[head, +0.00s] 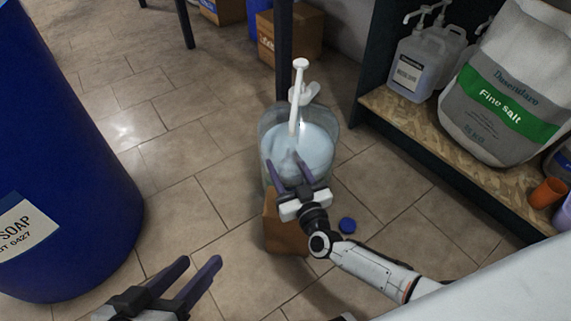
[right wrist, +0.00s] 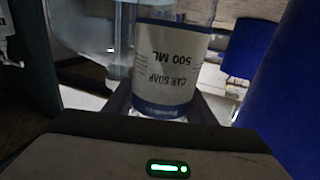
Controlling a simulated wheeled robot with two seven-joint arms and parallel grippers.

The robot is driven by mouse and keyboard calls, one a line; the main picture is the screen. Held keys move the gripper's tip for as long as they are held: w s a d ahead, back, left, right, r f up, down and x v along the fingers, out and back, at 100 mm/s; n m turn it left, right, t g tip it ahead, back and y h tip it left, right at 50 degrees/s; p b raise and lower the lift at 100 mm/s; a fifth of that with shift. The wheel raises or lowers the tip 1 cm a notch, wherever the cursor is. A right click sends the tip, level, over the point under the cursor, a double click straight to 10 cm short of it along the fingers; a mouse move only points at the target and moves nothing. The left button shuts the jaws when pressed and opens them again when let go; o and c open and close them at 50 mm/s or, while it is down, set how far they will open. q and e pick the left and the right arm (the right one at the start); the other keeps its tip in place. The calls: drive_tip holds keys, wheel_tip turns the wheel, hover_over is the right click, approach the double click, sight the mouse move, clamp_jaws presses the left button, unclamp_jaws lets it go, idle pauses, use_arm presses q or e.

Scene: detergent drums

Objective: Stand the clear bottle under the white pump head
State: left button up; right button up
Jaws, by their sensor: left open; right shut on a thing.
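The white pump (head: 300,66) rises from a translucent drum (head: 272,125) with pale contents, in the middle of the head view. My right gripper (head: 289,166) is in front of this drum. It is shut on the clear bottle (right wrist: 172,65), whose label reads "CAR SOAP 500 ML" and appears upside down in the right wrist view. In the head view the bottle is hard to make out against the drum, so I cannot tell whether it is under the pump's outlet. My left gripper (head: 192,272) is open and empty, low in the head view over the floor.
A large blue drum (head: 60,130) fills the left side. A brown block (head: 284,228) is under my right gripper, and a blue cap (head: 347,225) lies on the floor. A shelf (head: 405,118) at right holds jugs and a salt bag (head: 508,95).

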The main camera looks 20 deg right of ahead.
drive_tip(key=shift+f, duration=0.15)
idle(0.4)
drive_tip(key=o, duration=0.8)
drive_tip(key=o, duration=0.5)
drive_tip(key=shift+o, duration=0.2)
